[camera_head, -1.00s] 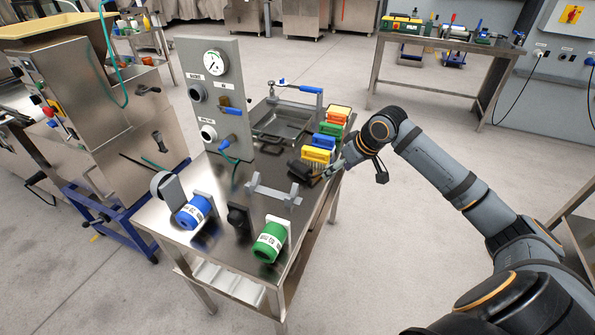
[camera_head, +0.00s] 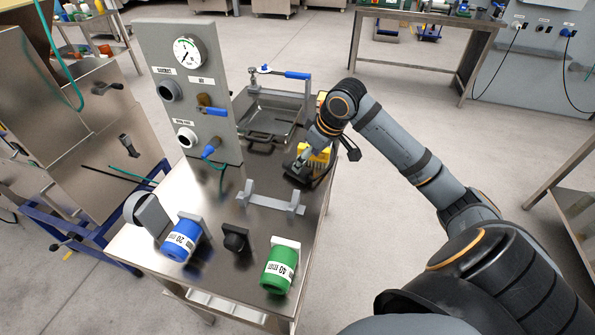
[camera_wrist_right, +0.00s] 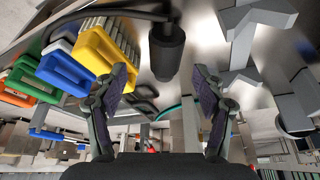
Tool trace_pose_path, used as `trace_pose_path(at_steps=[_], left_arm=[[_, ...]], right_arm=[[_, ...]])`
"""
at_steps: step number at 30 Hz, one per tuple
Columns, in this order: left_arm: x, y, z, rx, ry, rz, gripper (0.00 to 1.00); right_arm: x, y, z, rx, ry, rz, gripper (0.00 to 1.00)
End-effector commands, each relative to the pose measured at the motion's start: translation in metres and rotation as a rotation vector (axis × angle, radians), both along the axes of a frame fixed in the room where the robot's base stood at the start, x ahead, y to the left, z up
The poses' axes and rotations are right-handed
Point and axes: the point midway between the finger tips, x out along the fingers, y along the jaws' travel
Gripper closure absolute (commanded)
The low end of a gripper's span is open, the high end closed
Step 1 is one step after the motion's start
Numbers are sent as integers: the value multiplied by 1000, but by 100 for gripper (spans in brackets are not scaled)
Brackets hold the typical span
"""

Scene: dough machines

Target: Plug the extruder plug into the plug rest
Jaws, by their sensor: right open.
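A black cylindrical plug with a thick black cable, which looks like the extruder plug (camera_wrist_right: 166,52), lies on the steel table beside the yellow block. In the head view the black plug (camera_head: 297,171) is partly hidden by my right gripper (camera_head: 306,158). In the wrist view my right gripper (camera_wrist_right: 162,100) is open, its two dark pads apart and the plug beyond and between them, not held. A small black socket-like piece (camera_head: 235,237), possibly the plug rest, stands at the table's front; I cannot tell for sure. My left gripper is out of view.
A grey two-post cradle (camera_head: 272,203) stands near the plug. A grey gauge panel (camera_head: 190,95) rises behind. Coloured blocks, including a yellow one (camera_wrist_right: 98,55), line the right edge.

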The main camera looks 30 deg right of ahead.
Motion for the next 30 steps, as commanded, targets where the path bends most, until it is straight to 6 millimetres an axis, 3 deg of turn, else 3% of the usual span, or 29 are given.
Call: trace_pose_path(at_steps=[2,5,13,22,30], left_arm=[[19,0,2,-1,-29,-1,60],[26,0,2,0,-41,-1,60],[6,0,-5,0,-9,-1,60],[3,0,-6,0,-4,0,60],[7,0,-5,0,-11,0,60]], right_arm=[[0,0,-1,-1,0,0,30],[3,3,-7,3,0,0,30],[17,14,-42,2,1,-1,30],[19,14,-47,-2,-1,-1,30],[19,14,-47,-2,-1,-1,67]])
